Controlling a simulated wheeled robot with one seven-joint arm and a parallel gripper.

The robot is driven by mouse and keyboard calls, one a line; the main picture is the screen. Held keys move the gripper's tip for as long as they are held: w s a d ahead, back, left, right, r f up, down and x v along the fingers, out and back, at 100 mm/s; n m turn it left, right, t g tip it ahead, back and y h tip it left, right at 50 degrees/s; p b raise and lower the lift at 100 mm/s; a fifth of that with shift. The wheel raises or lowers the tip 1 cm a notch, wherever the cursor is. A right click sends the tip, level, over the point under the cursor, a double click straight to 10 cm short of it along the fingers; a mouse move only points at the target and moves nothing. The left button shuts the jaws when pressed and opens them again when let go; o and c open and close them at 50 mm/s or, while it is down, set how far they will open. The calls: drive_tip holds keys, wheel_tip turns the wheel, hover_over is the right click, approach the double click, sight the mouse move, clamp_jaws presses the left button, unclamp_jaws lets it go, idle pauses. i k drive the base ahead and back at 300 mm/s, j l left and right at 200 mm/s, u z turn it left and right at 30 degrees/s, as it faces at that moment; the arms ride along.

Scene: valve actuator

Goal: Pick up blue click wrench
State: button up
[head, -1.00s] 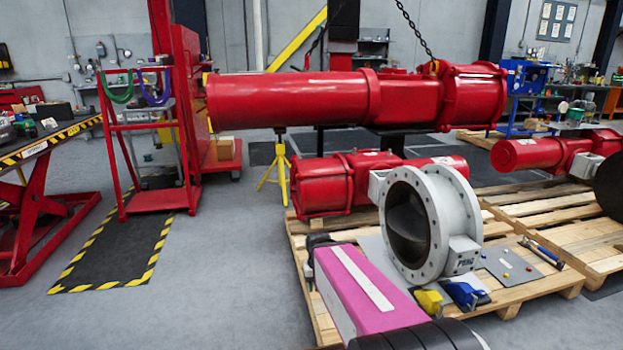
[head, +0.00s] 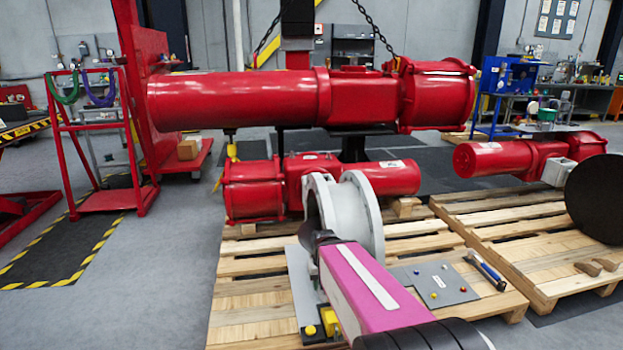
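A long tool with blue and dark parts (head: 487,270) lies on the right side of the near pallet, beside a grey plate. It may be the blue click wrench, but it is too small to be sure. My pink arm link (head: 365,285) reaches from the bottom edge towards the valve, ending in a dark joint (head: 318,240). My gripper's fingers do not show. The arm covers part of the pallet and the valve's lower front.
A white flanged valve (head: 350,212) and red actuators (head: 255,188) sit on the near wooden pallet (head: 245,295). A large red cylinder (head: 240,98) hangs on chains above. The grey plate (head: 436,284) carries small coloured knobs. Yellow parts (head: 330,320) sit left of my arm.

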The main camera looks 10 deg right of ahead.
sight(471, 255)
drive_tip(key=l, duration=2.6)
drive_tip(key=l+z, duration=0.25)
drive_tip(key=l, duration=0.2)
drive_tip(key=z, duration=0.3)
drive_tip(key=i+l, duration=0.1)
drive_tip(key=l, duration=0.2)
drive_tip(key=i+l, duration=0.1)
drive_tip(key=l, duration=0.25)
drive_tip(key=i+l, duration=0.1)
drive_tip(key=l, duration=0.2)
drive_tip(key=u, duration=0.05)
